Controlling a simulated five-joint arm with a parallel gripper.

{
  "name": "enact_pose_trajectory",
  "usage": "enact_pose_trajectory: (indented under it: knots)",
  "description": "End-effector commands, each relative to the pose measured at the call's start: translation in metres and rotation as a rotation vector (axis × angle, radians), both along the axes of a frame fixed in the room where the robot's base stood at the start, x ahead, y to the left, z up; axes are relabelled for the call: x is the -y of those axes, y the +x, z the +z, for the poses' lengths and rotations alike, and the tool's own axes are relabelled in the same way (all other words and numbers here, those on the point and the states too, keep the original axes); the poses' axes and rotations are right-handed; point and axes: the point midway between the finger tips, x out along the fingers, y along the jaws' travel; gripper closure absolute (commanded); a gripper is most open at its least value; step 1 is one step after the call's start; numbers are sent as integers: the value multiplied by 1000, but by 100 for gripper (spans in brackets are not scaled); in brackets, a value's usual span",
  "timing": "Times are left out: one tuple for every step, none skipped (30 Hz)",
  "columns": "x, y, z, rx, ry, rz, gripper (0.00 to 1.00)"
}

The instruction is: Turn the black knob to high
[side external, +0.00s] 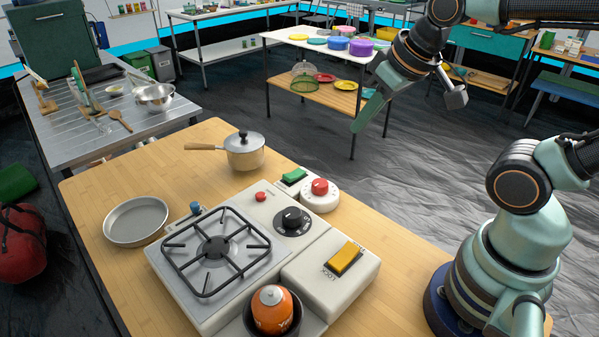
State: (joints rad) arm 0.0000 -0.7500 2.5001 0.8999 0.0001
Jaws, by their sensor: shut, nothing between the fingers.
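The black knob (292,219) sits on a dark dial on the white camping stove's top panel (258,215), to the right of the burner grate. Its marks are too small to read. My gripper (368,108) is high in the upper right part of the side external view, well above and apart from the knob. Its greenish finger points down and to the left. The fingers look shut, with nothing held.
A red knob (319,188) and a green switch (294,175) are close behind the black knob. A yellow LOCK lever (345,257) and an orange canister (272,308) are in front. A lidded pot (244,151) and an empty pan (136,221) stand on the wooden table.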

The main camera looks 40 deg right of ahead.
Motion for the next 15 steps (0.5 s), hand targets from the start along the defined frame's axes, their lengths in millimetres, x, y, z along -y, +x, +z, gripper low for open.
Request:
enact_pose_trajectory:
  knots:
    - [0,0,0,-1,0,-1,77]
    - [-1,1,0,-4,3,-3,66]
    - [-2,2,0,-10,7,-7,50]
    - [-3,3,0,-17,13,-14,39]
    - [-5,5,-1,-28,21,-24,27]
    - [-8,7,-2,-47,34,-41,20]
    - [-11,10,-3,-64,45,-57,20]
    - [-14,13,-4,-83,58,-77,20]
    - [-20,17,-6,-112,76,-107,20]
    - [-24,21,-8,-135,90,-131,20]
    - [-28,24,-10,-158,102,-157,20]
    - [-35,29,-13,-191,117,-194,20]
    - [-39,33,-16,-213,127,-221,20]
    - [-44,37,-19,-236,136,-250,20]
    - [-51,41,-23,-266,146,-287,20]
